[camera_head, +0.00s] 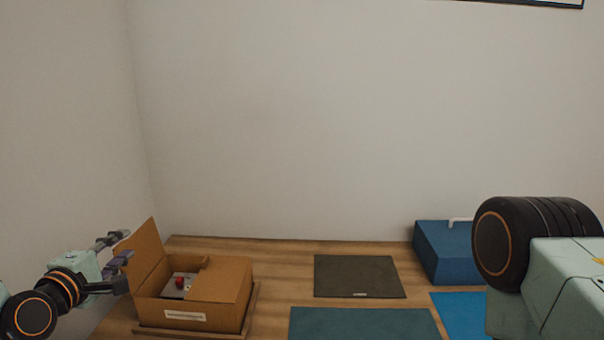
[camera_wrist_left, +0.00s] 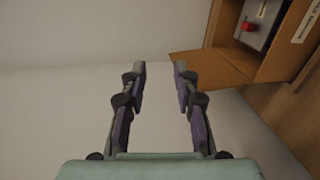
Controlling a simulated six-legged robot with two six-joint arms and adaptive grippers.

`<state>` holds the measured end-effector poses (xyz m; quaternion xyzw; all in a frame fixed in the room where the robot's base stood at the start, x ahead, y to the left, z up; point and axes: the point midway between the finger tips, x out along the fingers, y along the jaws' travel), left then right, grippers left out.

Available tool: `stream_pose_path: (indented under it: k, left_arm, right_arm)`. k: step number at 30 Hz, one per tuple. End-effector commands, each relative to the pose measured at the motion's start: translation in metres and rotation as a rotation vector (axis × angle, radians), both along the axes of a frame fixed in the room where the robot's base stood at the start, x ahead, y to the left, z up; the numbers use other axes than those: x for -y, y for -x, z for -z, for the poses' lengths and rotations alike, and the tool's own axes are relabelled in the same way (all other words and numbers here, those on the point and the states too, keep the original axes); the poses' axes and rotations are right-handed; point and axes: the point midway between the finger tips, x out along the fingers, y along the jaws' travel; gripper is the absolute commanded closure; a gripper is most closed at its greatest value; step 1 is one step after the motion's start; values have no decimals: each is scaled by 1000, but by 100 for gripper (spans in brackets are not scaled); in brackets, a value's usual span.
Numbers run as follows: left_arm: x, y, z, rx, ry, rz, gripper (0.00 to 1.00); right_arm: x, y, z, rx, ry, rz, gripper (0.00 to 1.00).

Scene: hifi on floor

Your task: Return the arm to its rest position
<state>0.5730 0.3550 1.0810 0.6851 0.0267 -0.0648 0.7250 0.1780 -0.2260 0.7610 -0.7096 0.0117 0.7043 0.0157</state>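My left gripper (camera_head: 122,250) is at the lower left in the head view, just left of the open cardboard box. In the left wrist view its two fingers (camera_wrist_left: 160,82) stand apart with nothing between them, so it is open and empty. The raised flap of the cardboard box (camera_head: 205,285) is close to the fingertips; I cannot tell whether they touch. The box also shows in the left wrist view (camera_wrist_left: 215,72) at the upper right. My right arm fills the lower right of the head view; its gripper is out of view.
A grey item with a red knob (camera_head: 180,283) lies inside the box, which stands on a wooden tray (camera_head: 250,318). A dark mat (camera_head: 358,276), a teal mat (camera_head: 365,324), a blue mat (camera_head: 460,314) and a blue case (camera_head: 442,256) lie to the right. Walls stand behind and left.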

Motion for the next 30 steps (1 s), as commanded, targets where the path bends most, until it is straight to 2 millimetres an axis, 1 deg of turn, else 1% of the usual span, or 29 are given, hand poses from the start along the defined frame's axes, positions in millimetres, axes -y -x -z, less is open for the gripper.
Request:
stream_pose_path:
  k: [5,8,11,12,14,15,17,18,20,21,23,24,26,27,29,30]
  left_arm:
    - [6,7,14,-53,-143,20,70]
    - [17,15,31,-112,-270,56,70]
    - [36,33,72,-223,-448,140,70]
    - [46,45,94,-279,-531,189,70]
    - [59,65,128,-361,-644,271,70]
    - [67,79,149,-412,-711,326,70]
    - [77,102,180,-486,-800,411,70]
    - [84,119,199,-534,-855,472,70]
    - [92,146,227,-601,-928,561,70]
    - [97,165,245,-645,-971,625,70]
    - [104,194,271,-709,-1028,719,70]
    - [108,215,287,-752,-1060,781,70]
    - [113,248,309,-814,-1099,875,70]
    - [115,269,323,-855,-1119,933,70]
    - [118,301,340,-912,-1137,1012,70]
    - [120,320,351,-949,-1142,1055,70]
  right_arm:
    - [0,-1,0,3,0,1,60]
    - [0,-1,2,3,0,1,60]
    - [0,-1,6,2,0,0,60]
    - [0,-1,9,2,0,0,60]
    - [0,-1,14,1,0,0,60]
    - [0,-1,16,1,0,0,60]
    - [0,-1,21,1,0,1,60]
    - [0,-1,24,1,0,1,60]
    - [0,-1,28,2,0,1,60]
    - [0,-1,31,2,0,1,60]
    - [0,-1,36,2,0,1,60]
    - [0,-1,39,2,0,1,60]
    - [0,-1,44,2,0,1,60]
    - [0,-1,48,2,0,0,60]
    - [0,-1,53,2,0,0,60]
    - [0,-1,56,2,0,0,60]
